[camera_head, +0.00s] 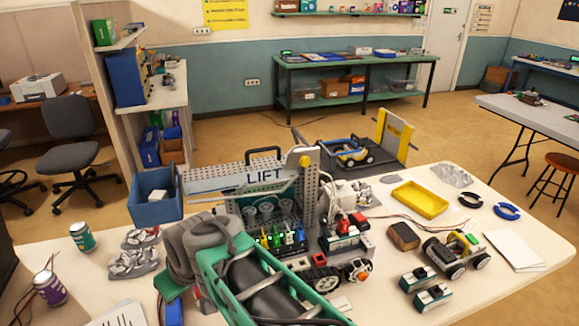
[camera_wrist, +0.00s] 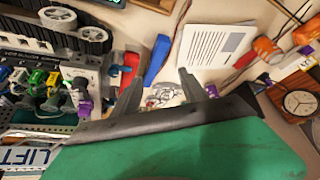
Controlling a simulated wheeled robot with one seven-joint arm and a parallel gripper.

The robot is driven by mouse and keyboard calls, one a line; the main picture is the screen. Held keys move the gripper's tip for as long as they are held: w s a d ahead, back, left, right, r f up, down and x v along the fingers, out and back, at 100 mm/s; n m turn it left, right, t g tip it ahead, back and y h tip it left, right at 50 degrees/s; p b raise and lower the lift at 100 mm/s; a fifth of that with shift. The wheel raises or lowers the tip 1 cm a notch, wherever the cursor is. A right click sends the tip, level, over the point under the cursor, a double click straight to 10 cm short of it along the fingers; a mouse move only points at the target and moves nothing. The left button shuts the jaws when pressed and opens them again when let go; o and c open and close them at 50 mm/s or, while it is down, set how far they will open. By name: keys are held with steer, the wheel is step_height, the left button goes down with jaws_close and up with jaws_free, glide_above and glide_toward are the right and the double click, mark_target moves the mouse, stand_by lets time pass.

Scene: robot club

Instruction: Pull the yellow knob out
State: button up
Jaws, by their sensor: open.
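A round yellow knob (camera_head: 305,160) sits at the top of the upright perforated post of the LIFT rig (camera_head: 265,178). Small yellow pieces also show among the coloured plugs on the rig's front, in the head view and in the wrist view (camera_wrist: 52,79). My gripper (camera_wrist: 160,79) is open, with its two dark fingers apart and nothing visible held between them. It points at the tabletop with papers and a blue object, with the rig's plug panel to its left in the wrist view. The round knob on the post is not seen in the wrist view. My green arm hides part of the table front.
A yellow tray (camera_head: 420,200), a small wheeled vehicle (camera_head: 455,256) and a brown block (camera_head: 403,236) stand right of the rig. A blue bin (camera_head: 155,206) and cans (camera_head: 82,236) are on the left. A white card (camera_wrist: 213,45) lies beyond my fingers. Cables cross the table.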

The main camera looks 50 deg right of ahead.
steer(key=w+d+t+b, duration=0.1)
steer(key=w+d+t, duration=0.15)
steer(key=d, duration=0.25)
steer(key=w+d+t, duration=0.1)
steer(key=w+d, duration=0.3)
steer(key=d, duration=0.2)
steer(key=m+t+h+b, duration=0.2)
steer(key=m+t+h, duration=0.45)
steer(key=h, duration=0.25)
glide_toward(306, 162)
steer(key=w, duration=0.2)
steer(key=p+x, duration=0.1)
steer(key=x, duration=0.2)
steer(key=p+x, duration=0.1)
steer(key=x, duration=0.2)
steer(key=shift+s+d+r, duration=0.1)
steer(key=shift+d+r, duration=0.1)
steer(key=shift+d, duration=0.25)
steer(key=shift+w+d+f, duration=0.15)
steer(key=shift+w+d, duration=0.1)
steer(key=shift+w, duration=0.2)
steer(key=shift+c, duration=0.5)
jaws_close()
